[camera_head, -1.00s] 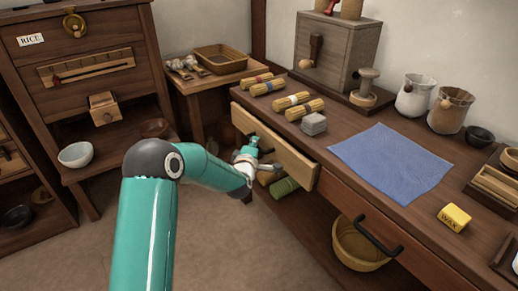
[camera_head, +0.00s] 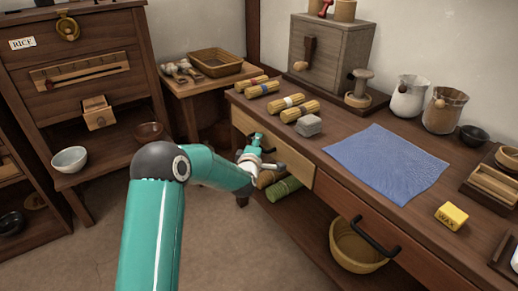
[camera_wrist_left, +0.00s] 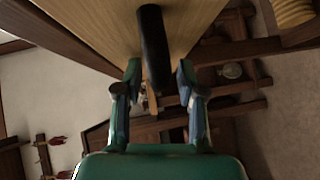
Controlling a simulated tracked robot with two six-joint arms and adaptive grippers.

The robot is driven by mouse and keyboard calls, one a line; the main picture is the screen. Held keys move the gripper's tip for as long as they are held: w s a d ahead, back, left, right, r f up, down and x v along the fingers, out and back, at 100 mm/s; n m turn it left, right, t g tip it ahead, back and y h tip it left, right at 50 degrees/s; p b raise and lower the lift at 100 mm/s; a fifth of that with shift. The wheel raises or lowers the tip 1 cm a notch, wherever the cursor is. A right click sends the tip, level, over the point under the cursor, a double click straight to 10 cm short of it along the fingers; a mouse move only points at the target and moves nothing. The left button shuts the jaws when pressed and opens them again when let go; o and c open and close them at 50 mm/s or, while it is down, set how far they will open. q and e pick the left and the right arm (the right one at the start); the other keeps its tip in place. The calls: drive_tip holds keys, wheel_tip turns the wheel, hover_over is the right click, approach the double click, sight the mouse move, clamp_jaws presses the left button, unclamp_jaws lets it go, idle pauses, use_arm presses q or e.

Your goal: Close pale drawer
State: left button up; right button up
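The pale drawer (camera_head: 294,170) is in the left part of the dark wooden bench's front. Its front looks about flush with the bench, though my arm hides part of it. My left gripper (camera_head: 268,166) is at the drawer front. In the left wrist view, the pale drawer front (camera_wrist_left: 190,22) fills the top, with its black bar handle (camera_wrist_left: 153,45) standing out from it. The fingers of my left gripper (camera_wrist_left: 158,82) are apart, one on each side of the handle, with gaps visible. My right gripper is not in view.
The bench top (camera_head: 320,147) holds corn-like bundles, a grey block (camera_head: 308,125), a blue cloth (camera_head: 388,162) and a yellow wax block (camera_head: 451,215). A basket (camera_head: 357,244) and green bundle (camera_head: 284,188) lie below. Another drawer's black handle (camera_head: 376,236) sticks out at right.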

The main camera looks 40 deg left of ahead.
use_arm(q)
drive_tip(key=shift+s, duration=0.1)
drive_tip(key=v, duration=1.1)
drive_tip(key=shift+s+d, duration=0.2)
drive_tip(key=shift+s, duration=0.15)
